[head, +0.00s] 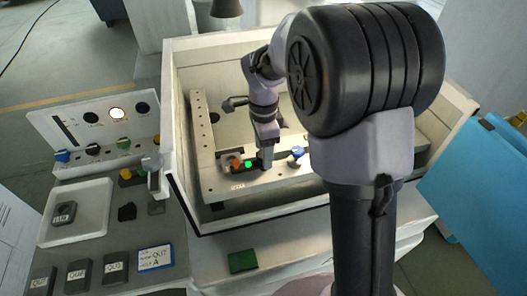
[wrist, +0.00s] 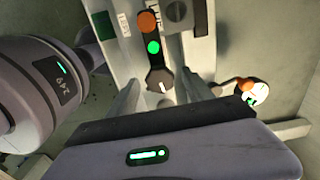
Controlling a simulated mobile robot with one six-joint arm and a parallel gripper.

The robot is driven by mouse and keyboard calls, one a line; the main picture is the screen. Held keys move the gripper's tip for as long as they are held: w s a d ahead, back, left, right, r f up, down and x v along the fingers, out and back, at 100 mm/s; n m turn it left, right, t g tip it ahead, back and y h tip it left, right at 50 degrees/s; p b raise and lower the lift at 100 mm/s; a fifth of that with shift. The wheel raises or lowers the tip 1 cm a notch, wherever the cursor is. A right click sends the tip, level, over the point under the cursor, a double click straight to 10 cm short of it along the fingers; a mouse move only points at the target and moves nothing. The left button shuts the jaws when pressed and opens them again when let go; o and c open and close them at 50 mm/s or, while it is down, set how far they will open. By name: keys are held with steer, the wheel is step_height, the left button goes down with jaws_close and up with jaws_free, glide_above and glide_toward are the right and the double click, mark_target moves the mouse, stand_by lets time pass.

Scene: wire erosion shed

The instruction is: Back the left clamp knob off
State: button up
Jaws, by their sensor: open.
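In the wrist view a dark knob (wrist: 160,80) with a pale pointer line sits at the end of a dark strip, beyond a green light (wrist: 153,47) and an orange disc (wrist: 148,22). My gripper (wrist: 162,84) is open, with one finger on each side of this knob. I cannot tell whether the fingers touch it. In the head view my gripper (head: 265,163) points down at the strip, just right of the green light (head: 248,164) and orange disc (head: 236,164), and hides the dark knob. A blue knob (head: 297,151) stands farther right.
The work tank's pale walls (head: 183,145) surround the clamp plate (head: 207,150). Left of it are a control panel (head: 100,135), a white tray (head: 60,228) and several dark labelled blocks. A blue panel (head: 470,190) stands at the right. A green block (head: 242,261) lies in front.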

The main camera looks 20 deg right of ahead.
steer(key=shift+c, duration=0.3)
jaws_close()
steer(key=shift+r, duration=0.1)
steer(key=n+p, duration=0.3)
steer(key=n, duration=0.2)
steer(key=shift+n, duration=0.4)
steer(key=n+p, duration=0.2)
steer(key=n, duration=0.3)
steer(key=n+p, duration=0.2)
steer(key=n, duration=0.3)
steer(key=shift+n, duration=0.4)
steer(key=n+p, duration=0.2)
steer(key=n, duration=0.2)
steer(key=shift+n, duration=0.7)
